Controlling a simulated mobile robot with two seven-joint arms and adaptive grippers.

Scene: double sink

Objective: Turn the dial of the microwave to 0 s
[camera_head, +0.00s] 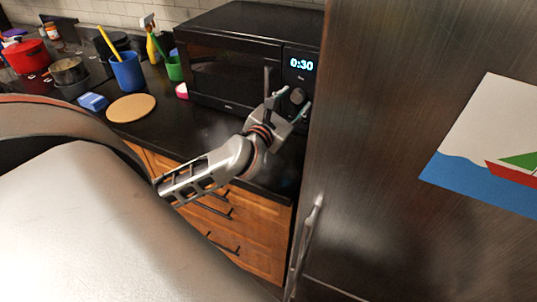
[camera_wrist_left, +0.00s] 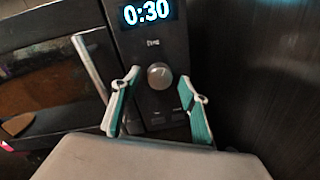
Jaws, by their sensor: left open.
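The black microwave (camera_head: 232,68) stands on the dark counter, left of the fridge, and its display (camera_head: 301,64) reads 0:30. Its round grey dial (camera_head: 297,96) is below the display. In the left wrist view the dial (camera_wrist_left: 160,76) sits ahead of and between my two fingertips, with a gap to each side. My left gripper (camera_head: 287,101) is open and empty in front of the control panel; its fingers also show in the left wrist view (camera_wrist_left: 160,95). I cannot tell how far the fingertips are from the panel. My right gripper is not in view.
The steel fridge (camera_head: 390,90) stands close on the right of the microwave. A blue cup (camera_head: 127,72), a green cup (camera_head: 174,68), a round board (camera_head: 131,108) and a red pot (camera_head: 29,57) are on the counter to the left. Wooden drawers (camera_head: 240,235) are below.

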